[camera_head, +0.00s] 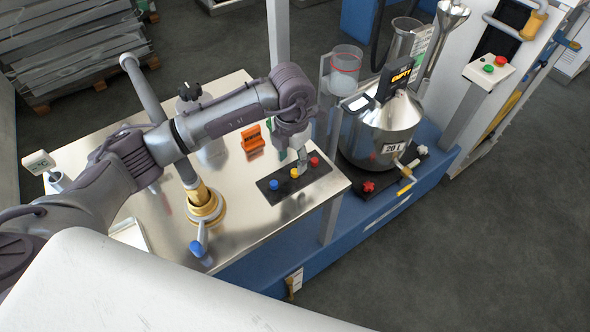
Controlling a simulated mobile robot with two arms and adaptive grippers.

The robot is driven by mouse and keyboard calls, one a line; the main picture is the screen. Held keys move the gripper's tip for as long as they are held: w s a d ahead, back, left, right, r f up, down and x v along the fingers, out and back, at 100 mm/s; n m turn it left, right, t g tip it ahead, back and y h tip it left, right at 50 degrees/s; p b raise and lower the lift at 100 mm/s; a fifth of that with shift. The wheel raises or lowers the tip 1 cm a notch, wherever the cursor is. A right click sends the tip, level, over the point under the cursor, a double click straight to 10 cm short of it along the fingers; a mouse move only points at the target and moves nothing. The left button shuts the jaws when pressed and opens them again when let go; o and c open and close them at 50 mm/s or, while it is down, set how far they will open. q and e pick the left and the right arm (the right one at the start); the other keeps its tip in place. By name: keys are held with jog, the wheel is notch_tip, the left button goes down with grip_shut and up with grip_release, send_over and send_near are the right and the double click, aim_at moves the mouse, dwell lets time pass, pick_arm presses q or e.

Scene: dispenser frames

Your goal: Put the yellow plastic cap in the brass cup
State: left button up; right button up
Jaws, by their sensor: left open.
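A black strip (262,190) lies on the shiny metal table top and carries a blue (273,185), a yellow (295,173) and a red (314,161) round piece. The yellow one looks like the plastic cap, though it is small here. My left gripper (302,164) points down over the strip, between the yellow and red pieces, open with nothing seen in it. I cannot tell whether it touches the yellow piece. A brass fitting (205,205) stands on the table to the left, below my arm; I cannot tell whether it is the brass cup. My right gripper is not in view.
An orange holder (252,138) stands behind the strip. A grey post (143,88) and a blue-handled lever (197,246) are by the brass fitting. A steel vessel (385,128) and clear beaker (345,68) stand right of the table. Bare table lies between strip and brass fitting.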

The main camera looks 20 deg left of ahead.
aim_at(295, 171)
pick_arm(q)
jog(key=f, duration=0.1)
jog(key=f+p, duration=0.1)
jog(key=f, duration=0.1)
jog(key=shift+w+d+f, duration=0.2)
jog(key=shift+d+f, duration=0.05)
jog(key=shift+f, duration=0.05)
jog(key=shift+w+f+p, duration=0.1)
jog(key=shift+f+p, duration=0.2)
jog(key=shift+f, duration=0.2)
grip_shut()
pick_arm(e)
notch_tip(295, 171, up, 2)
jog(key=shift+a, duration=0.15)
